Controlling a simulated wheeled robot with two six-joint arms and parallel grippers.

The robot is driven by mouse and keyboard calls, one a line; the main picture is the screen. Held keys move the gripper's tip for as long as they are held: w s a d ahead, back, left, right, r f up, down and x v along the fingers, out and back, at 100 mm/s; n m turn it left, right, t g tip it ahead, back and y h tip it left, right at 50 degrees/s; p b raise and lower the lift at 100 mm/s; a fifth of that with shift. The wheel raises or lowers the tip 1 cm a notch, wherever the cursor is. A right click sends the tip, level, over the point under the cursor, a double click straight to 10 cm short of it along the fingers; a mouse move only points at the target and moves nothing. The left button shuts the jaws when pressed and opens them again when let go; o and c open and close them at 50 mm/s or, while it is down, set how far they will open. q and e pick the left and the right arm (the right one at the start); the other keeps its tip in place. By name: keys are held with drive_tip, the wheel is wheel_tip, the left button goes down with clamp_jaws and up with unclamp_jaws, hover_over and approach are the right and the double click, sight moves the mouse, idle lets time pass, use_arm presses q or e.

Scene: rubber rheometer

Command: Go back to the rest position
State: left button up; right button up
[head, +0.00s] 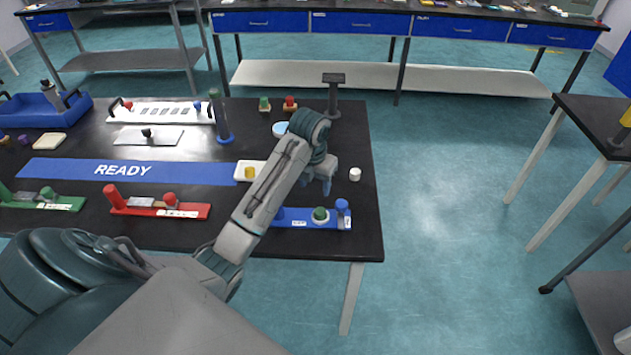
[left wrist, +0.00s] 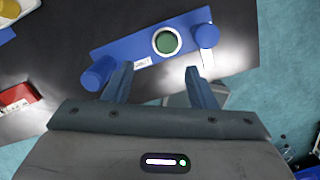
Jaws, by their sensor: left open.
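My left gripper (head: 318,186) is over the right part of the black table (head: 345,128). It is above and behind the blue fixture (head: 295,223), which carries a green round piece (head: 320,213) and blue knobs. In the left wrist view the two fingers (left wrist: 158,85) are spread apart with nothing between the tips. There the green piece (left wrist: 166,41) sits in a white ring on the blue fixture, beyond the fingertips. My right gripper is in neither view.
A small white cylinder (head: 355,174) stands right of my gripper. A dark post (head: 333,95) stands behind it. Red (head: 190,210) and green (head: 60,203) fixtures and a blue READY strip (head: 135,171) lie to the left.

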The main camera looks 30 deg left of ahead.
use_arm(q)
drive_tip(key=shift+s+r, duration=0.1)
drive_tip(key=shift+r, duration=0.5)
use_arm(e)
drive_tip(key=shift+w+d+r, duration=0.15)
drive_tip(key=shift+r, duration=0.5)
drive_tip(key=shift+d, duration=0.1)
